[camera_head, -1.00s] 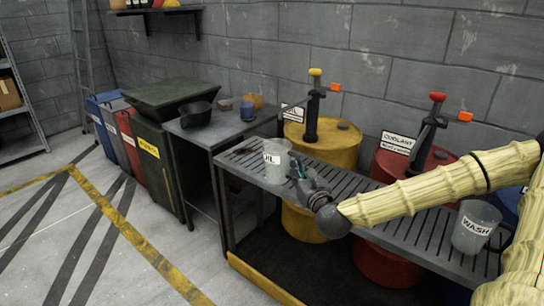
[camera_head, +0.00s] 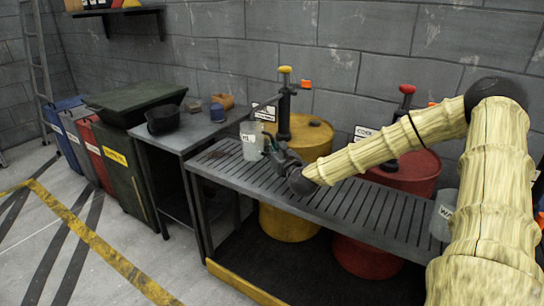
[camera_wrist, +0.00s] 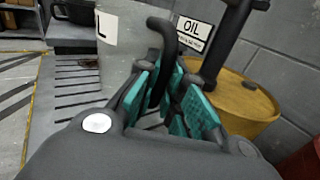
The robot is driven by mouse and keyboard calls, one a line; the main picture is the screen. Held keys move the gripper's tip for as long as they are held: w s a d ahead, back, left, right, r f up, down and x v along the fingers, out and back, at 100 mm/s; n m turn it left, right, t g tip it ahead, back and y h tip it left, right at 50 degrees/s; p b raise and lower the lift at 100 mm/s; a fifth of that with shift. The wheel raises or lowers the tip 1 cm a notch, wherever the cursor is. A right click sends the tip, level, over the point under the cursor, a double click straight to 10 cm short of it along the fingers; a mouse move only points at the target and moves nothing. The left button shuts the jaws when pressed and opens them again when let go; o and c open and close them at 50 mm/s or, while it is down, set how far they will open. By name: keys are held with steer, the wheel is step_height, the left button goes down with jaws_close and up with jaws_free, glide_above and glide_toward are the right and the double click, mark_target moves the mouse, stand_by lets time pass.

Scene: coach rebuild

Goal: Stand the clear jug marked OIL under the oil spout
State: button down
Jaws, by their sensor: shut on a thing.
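The clear jug (camera_head: 251,146) has a white label, its lettering partly cut off in the wrist view (camera_wrist: 125,45). It is upright at the left part of the slatted bench, left of the oil pump. My gripper (camera_head: 269,147) is at the jug's right side. In the wrist view my teal-padded fingers (camera_wrist: 165,98) are shut on its dark curved handle (camera_wrist: 164,45). I cannot tell whether its base touches the slats. The yellow drum (camera_head: 312,138) carries a black pump (camera_head: 284,106) with a yellow knob and an orange-tipped spout (camera_head: 305,84). An OIL sign (camera_wrist: 193,34) is behind it.
The slatted bench (camera_head: 340,197) runs in front of the drums. A red drum (camera_head: 410,172) and a jug marked WASH (camera_head: 441,214), partly hidden by my arm, are to the right. A side table (camera_head: 190,131) with a black pot (camera_head: 163,119) and several bins are left.

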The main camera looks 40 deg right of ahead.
steer(key=shift+w+d+f, duration=0.2)
steer(key=shift+w+d, duration=0.3)
steer(key=shift+w, duration=0.1)
steer(key=shift+f+b, duration=0.35)
steer(key=shift+f, duration=1.25)
steer(key=shift+f, duration=0.1)
steer(key=c, duration=1.5)
jaws_free()
